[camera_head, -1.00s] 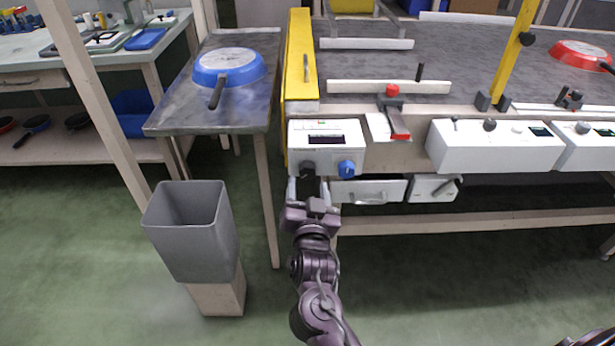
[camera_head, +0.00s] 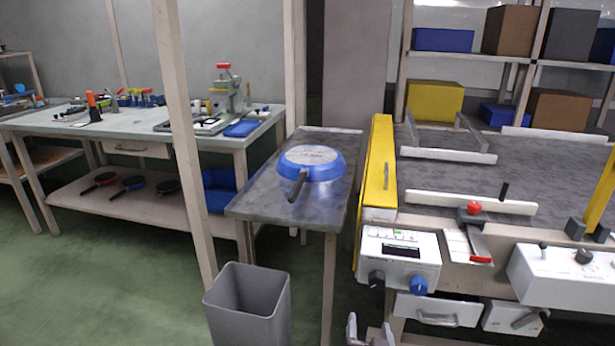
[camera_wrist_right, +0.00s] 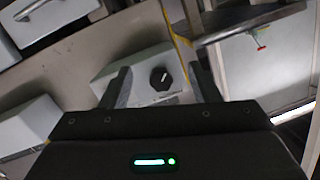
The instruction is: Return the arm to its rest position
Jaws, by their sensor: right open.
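My right gripper (camera_head: 369,332) shows only by its fingertips at the bottom edge of the head view, below the white control box (camera_head: 398,256). Its fingers are apart with nothing between them. In the right wrist view the open fingers (camera_wrist_right: 164,88) frame a black knob (camera_wrist_right: 161,79) on the control box, without visible contact. In the head view the box carries a black knob (camera_head: 376,279) and a blue knob (camera_head: 419,285). The rest of the right arm is below the head view. My left gripper is not in view.
A blue pan (camera_head: 312,165) lies upside down on the grey side table (camera_head: 262,207). A grey bin (camera_head: 247,305) stands on the floor in front of it. A yellow guard (camera_head: 378,170) edges the conveyor. A workbench (camera_head: 120,130) stands at the left, with open floor before it.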

